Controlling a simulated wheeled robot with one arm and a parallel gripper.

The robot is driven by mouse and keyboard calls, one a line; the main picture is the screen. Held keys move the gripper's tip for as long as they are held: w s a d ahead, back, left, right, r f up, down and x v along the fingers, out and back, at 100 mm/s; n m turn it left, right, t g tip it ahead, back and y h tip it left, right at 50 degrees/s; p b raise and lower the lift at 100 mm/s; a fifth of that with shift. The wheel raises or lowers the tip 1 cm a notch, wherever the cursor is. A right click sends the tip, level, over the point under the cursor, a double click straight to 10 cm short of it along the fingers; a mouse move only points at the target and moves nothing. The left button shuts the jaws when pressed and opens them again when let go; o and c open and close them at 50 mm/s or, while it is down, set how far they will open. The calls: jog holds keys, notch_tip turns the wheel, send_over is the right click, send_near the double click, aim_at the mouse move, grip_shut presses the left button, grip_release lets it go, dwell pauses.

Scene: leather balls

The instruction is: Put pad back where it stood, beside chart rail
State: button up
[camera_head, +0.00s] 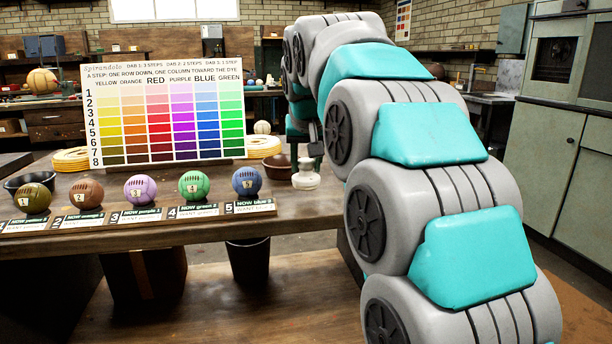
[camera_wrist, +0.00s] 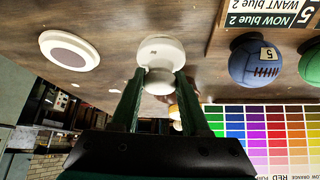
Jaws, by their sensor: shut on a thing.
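The pad (camera_head: 306,176) is white with a round knob on top. It is upright at the tabletop, right of the blue ball, and I cannot tell whether its base touches the wood. In the wrist view the pad (camera_wrist: 161,50) shows its knob between the two dark green fingers. My gripper (camera_wrist: 160,85) is shut on that knob; in the head view the gripper (camera_head: 314,150) is partly hidden by my arm. The colour chart (camera_head: 168,110) stands left of and behind the pad.
A brown bowl (camera_head: 277,168) stands close left of the pad. The blue ball (camera_head: 247,181) ends a row of several numbered balls at the front. A white disc with a brownish centre (camera_wrist: 70,51) lies on the table, with bare wood between it and the pad.

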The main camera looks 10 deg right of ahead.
aim_at(306, 172)
jog(key=shift+f, duration=1.5)
jog(key=shift+f, duration=0.15)
jog(key=o, duration=1.2)
jog(key=shift+s+r, duration=0.1)
jog(key=shift+r, duration=0.15)
jog(key=v, duration=1.1)
jog(key=shift+s+a+r, duration=0.1)
jog(key=shift+s+r, duration=0.15)
jog(key=shift+r, duration=0.05)
